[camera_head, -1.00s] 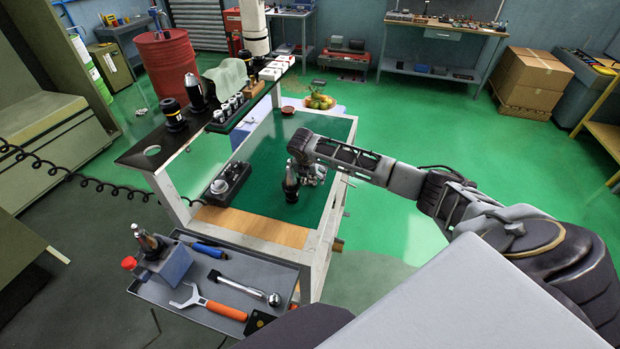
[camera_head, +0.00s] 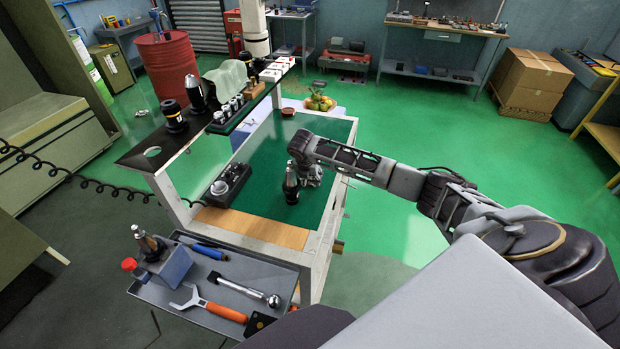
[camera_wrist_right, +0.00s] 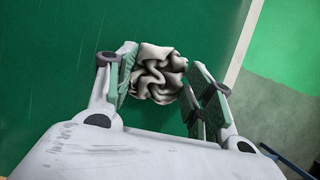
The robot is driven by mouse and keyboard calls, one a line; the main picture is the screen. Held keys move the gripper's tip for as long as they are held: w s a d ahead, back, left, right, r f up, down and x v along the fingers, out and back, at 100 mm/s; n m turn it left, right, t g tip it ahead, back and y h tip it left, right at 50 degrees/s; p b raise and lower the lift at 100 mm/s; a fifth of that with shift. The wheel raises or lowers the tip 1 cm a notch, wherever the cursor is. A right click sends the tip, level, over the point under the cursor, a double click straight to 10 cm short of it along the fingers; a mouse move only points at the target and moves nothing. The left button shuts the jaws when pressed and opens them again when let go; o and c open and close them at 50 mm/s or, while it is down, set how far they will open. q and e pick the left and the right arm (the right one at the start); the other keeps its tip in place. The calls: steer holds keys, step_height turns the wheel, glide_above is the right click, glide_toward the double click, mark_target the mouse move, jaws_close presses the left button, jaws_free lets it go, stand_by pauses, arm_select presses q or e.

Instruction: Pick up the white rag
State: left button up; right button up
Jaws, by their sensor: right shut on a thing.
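The white rag (camera_wrist_right: 158,73) is a crumpled, folded bundle over the green mat in the right wrist view. It sits between the two fingers of my right gripper (camera_wrist_right: 160,83), which is shut on it. In the head view my right gripper (camera_head: 313,176) points down low over the green work surface (camera_head: 265,205) of the cart, and the rag is hidden or too small to make out there. My left gripper is not in view.
The upper shelf (camera_head: 150,150) carries holders and a pale cloth (camera_head: 227,76). A small reddish bowl (camera_head: 288,112) sits at the back.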

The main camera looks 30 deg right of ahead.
steer(key=shift+r, duration=0.1)
step_height(320, 180, up, 10)
steer(key=shift+b, duration=0.45)
stand_by(0.4)
steer(key=o, duration=0.4)
steer(key=shift+c, duration=1.4)
steer(key=shift+f, duration=0.2)
